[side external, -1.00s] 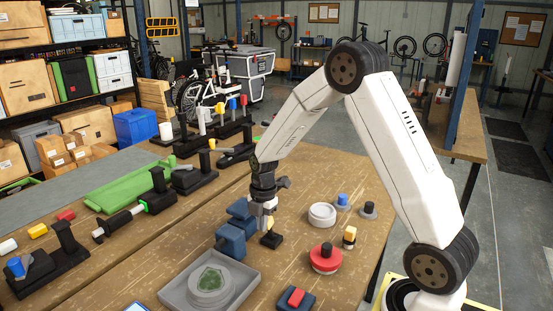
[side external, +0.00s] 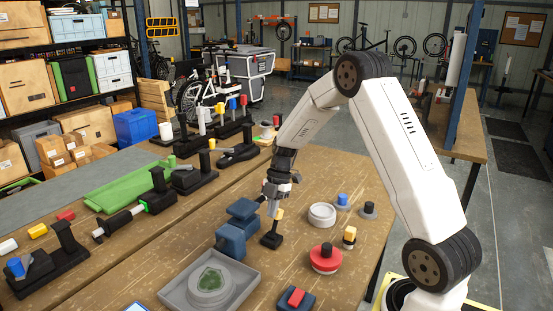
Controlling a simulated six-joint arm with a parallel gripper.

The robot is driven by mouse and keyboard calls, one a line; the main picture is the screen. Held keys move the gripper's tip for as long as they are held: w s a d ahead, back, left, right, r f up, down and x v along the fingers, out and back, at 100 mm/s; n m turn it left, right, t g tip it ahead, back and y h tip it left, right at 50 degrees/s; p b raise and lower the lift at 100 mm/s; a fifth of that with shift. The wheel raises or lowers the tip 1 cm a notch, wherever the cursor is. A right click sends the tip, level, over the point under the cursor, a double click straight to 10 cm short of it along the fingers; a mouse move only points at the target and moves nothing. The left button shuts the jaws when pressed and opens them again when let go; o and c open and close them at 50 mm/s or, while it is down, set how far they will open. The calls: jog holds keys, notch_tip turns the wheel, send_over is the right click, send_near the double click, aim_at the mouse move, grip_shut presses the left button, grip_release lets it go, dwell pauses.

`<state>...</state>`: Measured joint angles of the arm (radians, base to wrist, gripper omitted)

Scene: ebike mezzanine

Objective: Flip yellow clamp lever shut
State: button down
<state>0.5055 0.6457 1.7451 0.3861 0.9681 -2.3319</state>
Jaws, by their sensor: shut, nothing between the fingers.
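A small black switch-like piece with a yellow-tipped lever (side external: 279,214) stands on the wooden bench, rising from a black base (side external: 271,241). The lever leans slightly to the right. My gripper (side external: 272,209) is shut and empty, pointing down just left of the yellow tip; I cannot tell whether they touch. A yellow upright handle (side external: 232,104) also shows on a black clamp in the row at the back of the bench, far from my gripper.
Blue blocks (side external: 232,238) stand just left of my gripper. A grey tray (side external: 210,288) is in front. A white disc (side external: 322,214), a red button (side external: 326,258) and a yellow-topped piece (side external: 349,236) stand to the right. Black clamps (side external: 195,176) lie behind left.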

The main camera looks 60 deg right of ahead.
jog(key=shift+r, duration=0.1)
jog(key=shift+r, duration=0.7)
jog(key=shift+a, duration=0.1)
jog(key=v, duration=0.9)
jog(key=shift+d, duration=0.4)
dwell(0.3)
jog(key=shift+a+r, duration=0.1)
